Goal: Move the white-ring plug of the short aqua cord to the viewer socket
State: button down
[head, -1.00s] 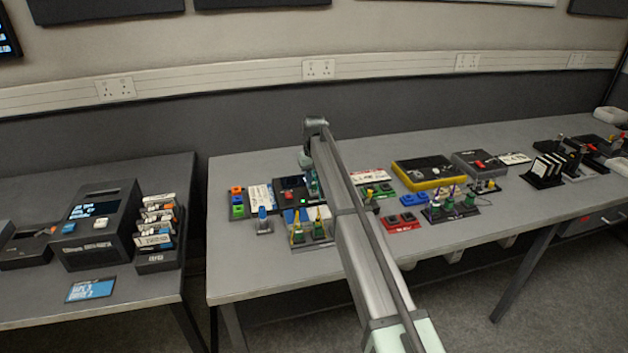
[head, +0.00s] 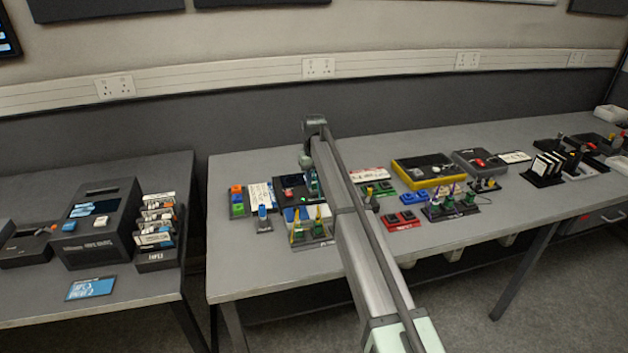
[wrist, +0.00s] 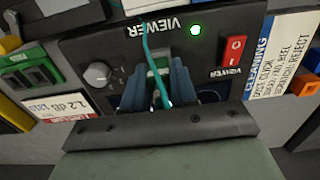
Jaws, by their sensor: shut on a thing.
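The viewer (wrist: 85,48) is a dark box with a lit green lamp, a red switch and a grey knob. It also shows in the head view (head: 290,181), partly behind my arm. My gripper (wrist: 158,70) is over the viewer's face, its blue-grey fingers shut on the plug (wrist: 158,64) of the aqua cord. The aqua cord (wrist: 148,45) runs up between the fingers and across the viewer's edge. The fingers hide most of the plug and the socket area, so I cannot make out the white ring or whether the plug is seated. In the head view my gripper (head: 313,186) is at the viewer.
A green block (wrist: 30,70) and a 1.2 dB card (wrist: 62,106) are on the other side. A rack with yellow-green plugs (head: 311,230) stands in front.

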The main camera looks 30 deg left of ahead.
jog(key=shift+f, duration=0.3)
dwell(0.7)
jog(key=c, duration=0.8)
grip_release()
jog(key=shift+r, duration=2.5)
jog(key=shift+r, duration=2)
